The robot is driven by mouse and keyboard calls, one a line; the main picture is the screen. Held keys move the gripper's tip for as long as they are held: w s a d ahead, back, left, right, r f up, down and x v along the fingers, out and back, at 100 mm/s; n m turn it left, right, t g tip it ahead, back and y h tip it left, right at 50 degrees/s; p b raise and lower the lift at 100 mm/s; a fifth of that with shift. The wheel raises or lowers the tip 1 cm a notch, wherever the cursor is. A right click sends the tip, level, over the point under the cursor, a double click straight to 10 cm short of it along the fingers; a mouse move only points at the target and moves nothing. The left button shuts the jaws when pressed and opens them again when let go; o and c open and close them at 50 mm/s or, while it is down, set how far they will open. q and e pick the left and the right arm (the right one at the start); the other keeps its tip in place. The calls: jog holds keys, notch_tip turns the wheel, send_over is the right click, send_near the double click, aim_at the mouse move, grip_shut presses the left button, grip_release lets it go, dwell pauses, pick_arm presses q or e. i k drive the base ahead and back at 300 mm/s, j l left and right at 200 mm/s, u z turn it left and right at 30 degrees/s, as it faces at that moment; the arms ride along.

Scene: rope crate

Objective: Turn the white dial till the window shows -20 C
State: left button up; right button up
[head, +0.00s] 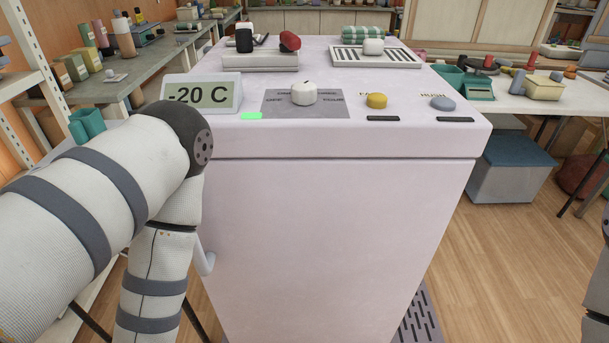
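The white dial (303,94) sits on a dark grey plate (272,108) on top of the white cabinet (330,220). Lettering on the plate is partly readable, with "OFF" at the left. A small green light (251,116) glows beside the plate. My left arm crosses the left of the view and bends down in front of the cabinet's left side. Its gripper is out of sight. My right gripper is not in view; nothing touches the dial.
A yellow knob (376,101) and a blue-grey knob (443,103) stand right of the dial. Behind are a slotted tray (375,59) and a block with dark and red items (261,60). A blue-topped box (514,165) stands on the floor at right. Open floor lies right of the cabinet.

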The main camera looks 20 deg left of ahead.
aim_at(303, 93)
jog(key=k+j+z, duration=0.1)
jog(key=j, duration=0.35)
jog(key=k+j+z, duration=0.1)
jog(key=j, duration=0.3)
jog(key=k+j, duration=0.25)
jog(key=j, duration=0.15)
jog(key=k+j+z, duration=0.15)
jog(key=j, duration=0.25)
jog(key=k+j+z, duration=0.1)
jog(key=j, duration=0.3)
jog(key=i+l+u, duration=0.1)
jog(key=l+u, duration=0.15)
jog(key=l, duration=0.45)
jog(key=l+u, duration=0.25)
jog(key=l, duration=0.5)
jog(key=l+u, duration=0.25)
jog(key=l, duration=0.45)
jog(key=k+l+u, duration=0.25)
jog(key=l, duration=0.45)
jog(key=k+l+u, duration=0.1)
jog(key=l+u, duration=0.15)
jog(key=l, duration=0.45)
jog(key=k+l+u, duration=0.25)
jog(key=l, duration=0.45)
jog(key=k+l+u, duration=0.25)
jog(key=l, duration=0.35)
jog(key=k+l+u, duration=0.25)
jog(key=l, duration=0.3)
jog(key=k, duration=0.1)
